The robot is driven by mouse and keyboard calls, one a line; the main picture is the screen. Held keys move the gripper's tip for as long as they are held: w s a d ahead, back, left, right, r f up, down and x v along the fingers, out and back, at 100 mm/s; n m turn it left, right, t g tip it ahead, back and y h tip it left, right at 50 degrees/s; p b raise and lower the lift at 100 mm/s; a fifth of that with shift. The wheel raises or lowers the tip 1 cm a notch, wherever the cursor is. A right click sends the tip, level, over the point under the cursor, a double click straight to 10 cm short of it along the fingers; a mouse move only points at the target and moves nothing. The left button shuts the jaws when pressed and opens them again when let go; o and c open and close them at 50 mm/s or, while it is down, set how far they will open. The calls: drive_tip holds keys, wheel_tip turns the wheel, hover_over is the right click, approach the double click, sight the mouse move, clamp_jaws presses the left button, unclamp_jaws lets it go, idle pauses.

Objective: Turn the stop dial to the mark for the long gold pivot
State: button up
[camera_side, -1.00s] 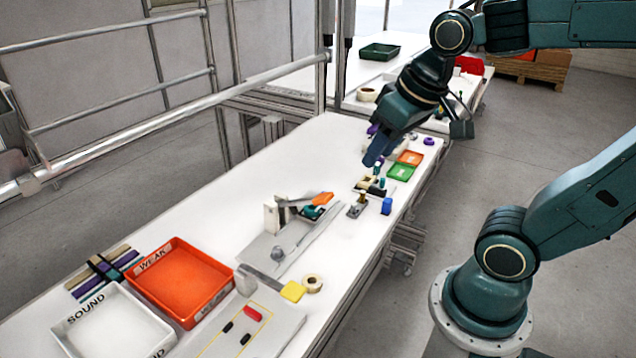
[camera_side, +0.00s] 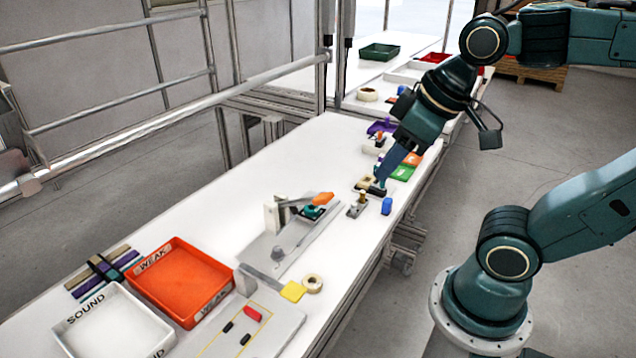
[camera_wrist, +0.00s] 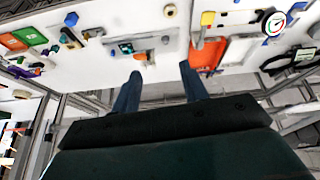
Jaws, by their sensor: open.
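My gripper (camera_side: 380,184) is low over the far half of the white bench, its tips beside or just above a small dark-and-tan fixture (camera_side: 364,185); contact cannot be told. In the wrist view my gripper (camera_wrist: 160,72) has its two fingers apart with nothing between them. A small grey block with a gold-coloured post (camera_side: 361,198) stands just nearer the camera than the fixture. In the wrist view a round white dial face (camera_wrist: 275,24) with red and green marks shows at top right. I cannot tell for certain which part is the stop dial, nor read its marks.
A blue block (camera_side: 387,206) stands near the bench edge. Green (camera_side: 403,172) and orange trays lie beyond the gripper. The orange WEAK tray (camera_side: 168,246) and white SOUND tray (camera_side: 75,325) are at the near end.

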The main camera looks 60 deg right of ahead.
drive_tip(key=w+n+g, duration=0.1)
drive_tip(key=w+n, duration=0.4)
drive_tip(key=w, duration=0.2)
drive_tip(key=n+g, duration=0.4)
drive_tip(key=n, duration=0.8)
hover_over(277, 248)
wheel_tip(277, 248, down, 16)
drive_tip(key=shift+f, duration=6.85)
clamp_jaws()
